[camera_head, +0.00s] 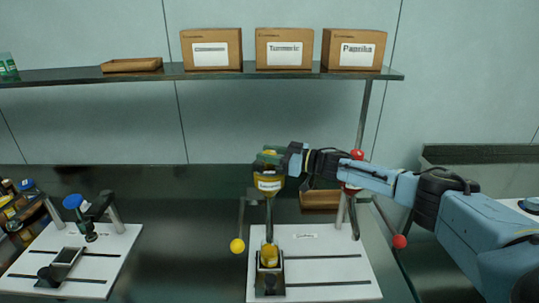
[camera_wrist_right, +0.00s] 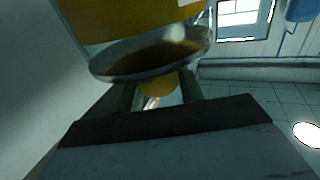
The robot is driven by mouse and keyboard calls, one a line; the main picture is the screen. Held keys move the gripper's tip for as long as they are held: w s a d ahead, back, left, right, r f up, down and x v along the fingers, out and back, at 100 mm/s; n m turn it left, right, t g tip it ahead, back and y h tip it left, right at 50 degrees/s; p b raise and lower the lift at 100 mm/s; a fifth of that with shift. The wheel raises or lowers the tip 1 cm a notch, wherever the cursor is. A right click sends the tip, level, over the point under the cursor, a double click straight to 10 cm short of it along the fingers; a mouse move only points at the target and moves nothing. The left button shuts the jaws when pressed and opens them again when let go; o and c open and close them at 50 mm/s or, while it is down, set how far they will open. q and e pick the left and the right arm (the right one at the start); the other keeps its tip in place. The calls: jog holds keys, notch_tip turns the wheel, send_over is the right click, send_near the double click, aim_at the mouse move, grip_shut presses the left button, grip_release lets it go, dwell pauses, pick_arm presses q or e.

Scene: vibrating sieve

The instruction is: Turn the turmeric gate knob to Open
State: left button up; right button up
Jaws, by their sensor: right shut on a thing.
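A yellow hopper-like part (camera_head: 268,184) with a white label stands on a post in the head view; the label is too small to read. My right gripper (camera_head: 271,158) is at its top, shut on a yellow knob (camera_head: 268,153) that the fingers partly hide. The yellow knob also shows between the fingers in the right wrist view (camera_wrist_right: 155,84). Any Open mark and the knob's angle cannot be made out. Below it, a yellow item (camera_head: 269,255) sits in a dark holder. My left gripper is not in view.
A yellow ball on a rod (camera_head: 237,246) hangs to the left. A red ball (camera_head: 400,241) hangs to the right, below another red knob (camera_head: 357,154). Labelled boxes (camera_head: 285,36) stand on the shelf (camera_head: 220,74). Another white board (camera_head: 100,240) is at the left.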

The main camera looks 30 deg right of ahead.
jog(key=o, duration=1)
jog(key=shift+b+v, duration=0.5)
jog(key=shift+v, duration=6.2)
